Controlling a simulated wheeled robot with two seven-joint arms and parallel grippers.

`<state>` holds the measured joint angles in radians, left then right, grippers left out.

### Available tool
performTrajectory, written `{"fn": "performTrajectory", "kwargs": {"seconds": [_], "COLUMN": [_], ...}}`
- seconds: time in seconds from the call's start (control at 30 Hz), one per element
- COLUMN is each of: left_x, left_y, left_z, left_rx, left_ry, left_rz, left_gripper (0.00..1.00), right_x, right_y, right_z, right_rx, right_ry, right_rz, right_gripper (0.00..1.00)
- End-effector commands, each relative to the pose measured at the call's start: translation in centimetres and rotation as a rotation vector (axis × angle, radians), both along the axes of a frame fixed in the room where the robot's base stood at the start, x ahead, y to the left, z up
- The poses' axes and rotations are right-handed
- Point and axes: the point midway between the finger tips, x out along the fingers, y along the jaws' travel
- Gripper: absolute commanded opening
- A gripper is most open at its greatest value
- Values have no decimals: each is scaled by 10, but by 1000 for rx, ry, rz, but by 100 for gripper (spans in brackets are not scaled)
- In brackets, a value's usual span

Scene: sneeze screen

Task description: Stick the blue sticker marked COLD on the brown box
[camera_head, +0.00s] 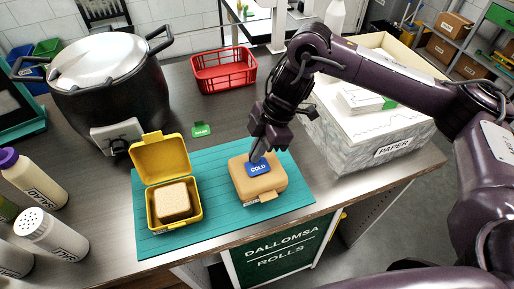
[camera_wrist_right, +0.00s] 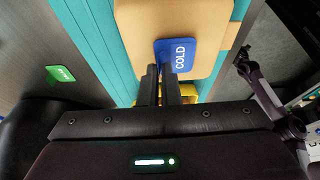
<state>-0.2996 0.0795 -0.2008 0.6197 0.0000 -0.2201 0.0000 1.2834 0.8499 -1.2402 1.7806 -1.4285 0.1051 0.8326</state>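The closed brown box (camera_head: 270,184) sits on a teal mat, with a clasp on its front side. It also shows at the top of the right wrist view (camera_wrist_right: 215,15). The blue COLD sticker (camera_head: 259,169) is at the box's top face, its lettering facing up. In the right wrist view the sticker (camera_wrist_right: 181,55) is at my fingertips. My right gripper (camera_head: 257,155) points down over the box, its fingers close together at the sticker's edge. Whether the sticker touches the lid all over cannot be told. My left gripper is not in view.
An open yellow lunch box (camera_head: 164,153) with bread inside stands left on the mat (camera_head: 146,244). A green sticker (camera_head: 203,129) lies behind. A black pot (camera_head: 105,85), red basket (camera_head: 223,70), PAPER box (camera_head: 350,139) and several shaker bottles surround the area.

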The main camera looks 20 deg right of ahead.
Motion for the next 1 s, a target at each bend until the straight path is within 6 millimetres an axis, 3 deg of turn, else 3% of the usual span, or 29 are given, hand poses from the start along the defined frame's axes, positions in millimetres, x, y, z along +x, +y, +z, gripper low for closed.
{"fn": "performTrajectory", "kwargs": {"seconds": [0.33,0.53,0.83,1.0], "left_x": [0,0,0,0], "left_y": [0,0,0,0], "left_z": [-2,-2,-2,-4], "left_rx": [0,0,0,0], "left_ry": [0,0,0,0], "left_rz": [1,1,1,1], "left_gripper": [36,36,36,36], "right_x": [0,0,0,2], "right_y": [0,0,-1,-8], "right_z": [-5,-5,-3,15], "right_rx": [0,0,0,-1], "right_ry": [0,0,-1,-5], "right_rz": [0,0,0,0], "right_gripper": [0,28,29,29]}}
